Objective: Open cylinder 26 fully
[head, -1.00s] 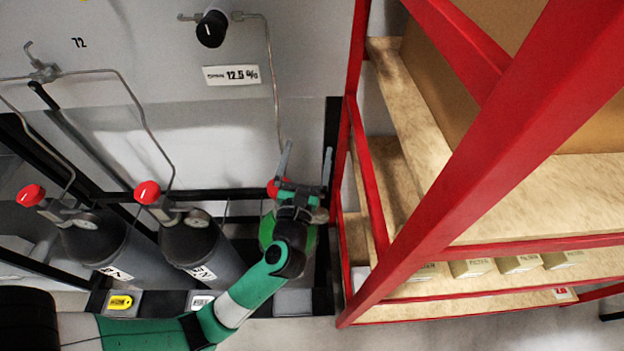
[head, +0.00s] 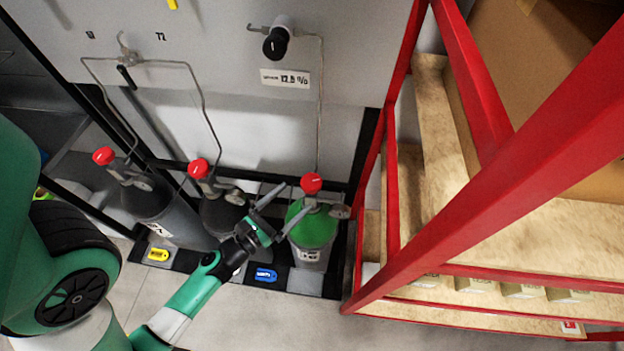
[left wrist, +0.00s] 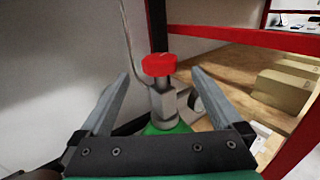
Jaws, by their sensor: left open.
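The green-topped cylinder (head: 314,228) stands at the right of the rack, with a red valve knob (head: 311,183) on top and a small gauge beside it. Its label is too blurred to read surely as 26. My left gripper (head: 296,197) is open and empty, just left of and below this knob, its fingers pointing towards the valve. In the left wrist view the red knob (left wrist: 158,65) sits in the gap between the two spread fingers, apart from both, with the metal valve stem below it. My right gripper is not in view.
Two dark grey cylinders with red knobs (head: 198,168) (head: 103,156) stand to the left. A red-framed shelf (head: 470,208) with boxes is close on the right. A thin pipe runs up the wall to a black regulator knob (head: 276,43).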

